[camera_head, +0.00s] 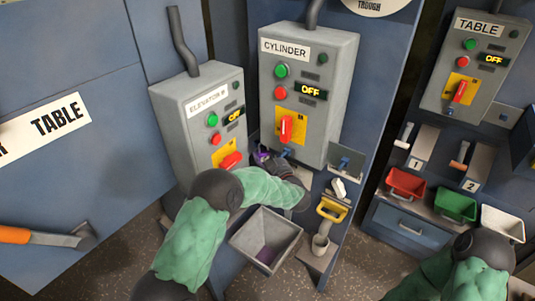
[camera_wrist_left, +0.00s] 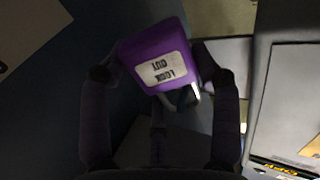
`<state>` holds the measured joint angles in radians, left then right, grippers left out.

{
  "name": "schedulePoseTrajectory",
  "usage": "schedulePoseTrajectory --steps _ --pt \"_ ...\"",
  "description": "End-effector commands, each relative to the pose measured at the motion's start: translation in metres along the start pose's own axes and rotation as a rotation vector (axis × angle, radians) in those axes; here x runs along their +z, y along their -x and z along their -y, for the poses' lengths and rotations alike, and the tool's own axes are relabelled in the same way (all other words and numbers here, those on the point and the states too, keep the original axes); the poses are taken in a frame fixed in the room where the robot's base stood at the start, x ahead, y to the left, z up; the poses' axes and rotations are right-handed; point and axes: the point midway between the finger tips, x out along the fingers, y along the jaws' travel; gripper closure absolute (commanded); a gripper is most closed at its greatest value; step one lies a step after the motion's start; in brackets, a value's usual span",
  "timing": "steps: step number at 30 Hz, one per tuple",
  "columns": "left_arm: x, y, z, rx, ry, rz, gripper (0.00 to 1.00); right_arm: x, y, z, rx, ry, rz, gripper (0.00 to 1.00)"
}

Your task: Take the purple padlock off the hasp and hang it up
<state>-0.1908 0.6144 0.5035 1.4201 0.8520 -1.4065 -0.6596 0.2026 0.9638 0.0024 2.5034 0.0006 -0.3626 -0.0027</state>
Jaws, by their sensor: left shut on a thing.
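The purple padlock (camera_wrist_left: 155,55) shows in the left wrist view with an upside-down "LOCK OUT" label and a metal shackle pointing down. My left gripper (camera_wrist_left: 157,75) is shut on its body, one finger on each side. In the head view only a small purple part of the padlock (camera_head: 261,157) shows, between the elevator box (camera_head: 190,110) and the cylinder box (camera_head: 335,90). My left gripper (camera_head: 280,165) is there, partly hidden by my wrist. I cannot tell whether the shackle is around a hasp. My right gripper is out of view.
A grey bin (camera_head: 250,235) with something purple inside stands below my left wrist. Red, green and white bins (camera_head: 455,205) are further right.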

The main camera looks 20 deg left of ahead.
Motion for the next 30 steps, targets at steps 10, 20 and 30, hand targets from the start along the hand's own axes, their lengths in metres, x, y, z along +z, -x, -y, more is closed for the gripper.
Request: schedulePoseTrajectory --steps 10,20,30 --pt "0.0053 -0.0041 0.0063 -0.014 0.002 0.011 0.73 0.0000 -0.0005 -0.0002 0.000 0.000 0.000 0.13" --pt "0.0059 -0.0037 0.0063 -0.013 0.001 0.012 0.10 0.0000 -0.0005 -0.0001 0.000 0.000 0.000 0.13" --pt "0.0044 -0.0024 0.0047 -0.010 -0.001 0.008 0.10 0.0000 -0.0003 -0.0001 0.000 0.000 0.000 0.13"
